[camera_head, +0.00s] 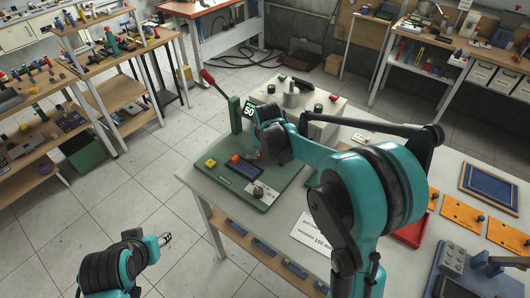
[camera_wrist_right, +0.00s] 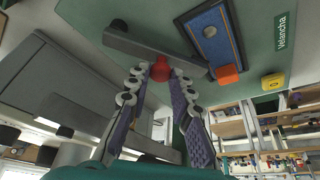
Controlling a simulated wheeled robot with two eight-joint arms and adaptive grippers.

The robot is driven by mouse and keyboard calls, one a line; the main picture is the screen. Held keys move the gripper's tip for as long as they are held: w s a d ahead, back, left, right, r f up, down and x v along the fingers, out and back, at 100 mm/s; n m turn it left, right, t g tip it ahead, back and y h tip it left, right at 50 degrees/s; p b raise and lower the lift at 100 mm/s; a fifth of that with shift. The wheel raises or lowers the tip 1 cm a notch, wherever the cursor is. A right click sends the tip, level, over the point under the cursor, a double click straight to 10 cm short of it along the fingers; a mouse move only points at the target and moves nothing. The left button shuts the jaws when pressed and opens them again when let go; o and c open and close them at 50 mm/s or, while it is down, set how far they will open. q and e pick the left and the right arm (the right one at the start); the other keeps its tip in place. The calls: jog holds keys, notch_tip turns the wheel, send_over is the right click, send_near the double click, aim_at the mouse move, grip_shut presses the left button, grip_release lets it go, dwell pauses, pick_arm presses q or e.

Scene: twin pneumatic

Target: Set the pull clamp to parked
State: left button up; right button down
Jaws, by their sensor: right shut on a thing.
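In the right wrist view, a red knob (camera_wrist_right: 161,71) sits between the fingertips of my right gripper (camera_wrist_right: 161,78), which is shut on it. A grey bar (camera_wrist_right: 150,47) runs close beside the knob over the green base plate (camera_wrist_right: 90,12); it appears to be the pull clamp's arm. In the head view, my right gripper (camera_head: 262,152) is over the green base plate (camera_head: 222,182) on the table, and my arm hides the knob and bar. My left gripper (camera_head: 166,239) is empty, away from the table at lower left; its finger opening is too small to judge.
A blue block with an orange end (camera_head: 245,168) and a yellow button (camera_head: 210,162) are on the plate. A green post (camera_head: 235,114) and a red-handled lever (camera_head: 208,76) stand at its back edge. Orange plates (camera_head: 461,216) lie at right.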

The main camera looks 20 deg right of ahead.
jog(key=w+m, duration=0.1)
jog(key=m, duration=0.1)
jog(key=w+d+m+h, duration=0.1)
jog(key=m, duration=0.1)
jog(key=shift+w+m+g+h, duration=0.15)
jog(key=shift+m+g+h, duration=0.15)
jog(key=shift+w+d+m+g+h+p, duration=0.15)
jog(key=shift+w+d+m+h+p, duration=0.15)
jog(key=shift+m, duration=0.45)
jog(key=shift+w+d+m+g+h+p, duration=0.15)
jog(key=shift+w+d+m+h, duration=0.15)
jog(key=shift+m, duration=0.45)
jog(key=c, duration=1.3)
grip_release()
jog(key=shift+w, duration=0.1)
jog(key=shift+c, duration=0.2)
jog(key=v, duration=1.2)
jog(key=shift+d, duration=0.1)
